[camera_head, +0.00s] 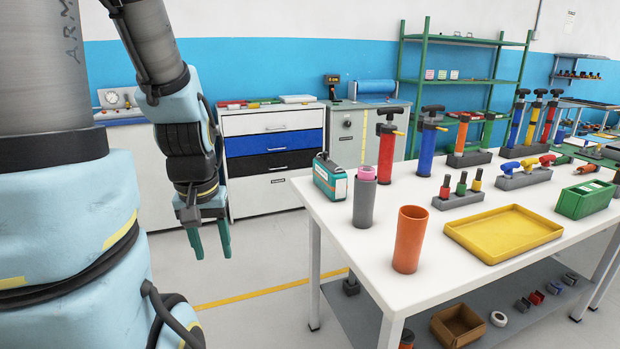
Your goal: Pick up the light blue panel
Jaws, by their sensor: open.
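I cannot make out a clearly light blue panel in this view. A pale flat piece (297,99) lies on top of the drawer cabinet at the back, but its exact colour is hard to tell. My gripper (210,241) has two green fingers pointing down, apart and empty. It hangs over the floor left of the white table, in front of the drawer cabinet and well away from the pale piece.
The white table (337,212) holds hand pumps, an orange cylinder (409,240), a grey cylinder (364,203), a teal box (329,178) and a yellow tray (503,234). The drawer cabinet (274,186) carries flat coloured pieces. A blue roll (374,87) lies right of it. Floor left of the table is clear.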

